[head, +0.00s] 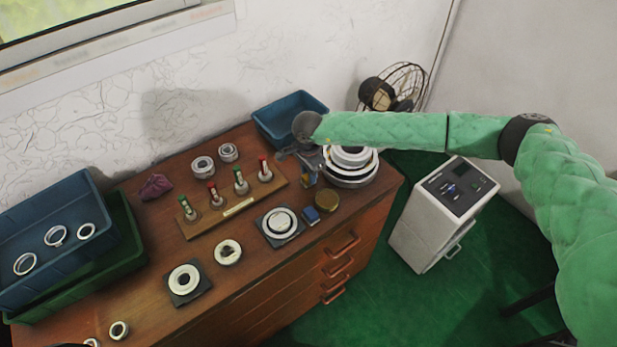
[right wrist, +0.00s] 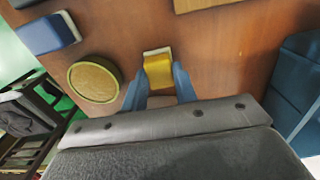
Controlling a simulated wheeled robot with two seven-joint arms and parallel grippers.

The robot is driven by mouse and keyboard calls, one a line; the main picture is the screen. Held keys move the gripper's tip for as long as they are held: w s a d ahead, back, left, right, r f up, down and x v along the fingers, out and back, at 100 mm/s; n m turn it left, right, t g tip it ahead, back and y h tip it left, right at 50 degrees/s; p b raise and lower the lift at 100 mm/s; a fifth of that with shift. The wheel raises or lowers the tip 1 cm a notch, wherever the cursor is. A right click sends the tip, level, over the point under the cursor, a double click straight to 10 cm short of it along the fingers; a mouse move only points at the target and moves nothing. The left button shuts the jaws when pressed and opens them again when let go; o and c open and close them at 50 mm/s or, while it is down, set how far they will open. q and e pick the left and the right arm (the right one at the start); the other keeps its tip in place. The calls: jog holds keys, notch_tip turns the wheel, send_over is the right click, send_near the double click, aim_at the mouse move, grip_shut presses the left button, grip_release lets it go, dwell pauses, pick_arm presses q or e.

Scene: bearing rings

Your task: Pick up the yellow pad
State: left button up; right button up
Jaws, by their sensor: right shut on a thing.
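The yellow pad (right wrist: 158,70) shows in the right wrist view as a small yellow block with a pale edge. It sits between the two blue fingertips of my right gripper (right wrist: 159,84), which is shut on it. I cannot tell whether the pad touches the table or is just above it. In the head view my right gripper (head: 309,178) points down at the table, between the peg board and the stacked rings; the pad is mostly hidden there. My left gripper is not in view.
Close by are a round brass-coloured tin (head: 326,201), a blue pad (head: 311,215) and large stacked rings (head: 350,168). A wooden board (head: 238,206) with several pegs stands left. A blue bin (head: 288,112) is behind. Bearing rings on dark plates lie in front.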

jog(key=r, duration=0.4)
jog(key=shift+d+r, duration=0.25)
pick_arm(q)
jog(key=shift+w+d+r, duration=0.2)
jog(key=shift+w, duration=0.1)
pick_arm(e)
jog(key=s+d+r, duration=0.6)
jog(key=d, duration=0.3)
jog(key=shift+d+r, duration=0.25)
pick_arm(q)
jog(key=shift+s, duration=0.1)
pick_arm(e)
jog(key=shift+o, duration=1.1)
jog(key=shift+c, duration=0.7)
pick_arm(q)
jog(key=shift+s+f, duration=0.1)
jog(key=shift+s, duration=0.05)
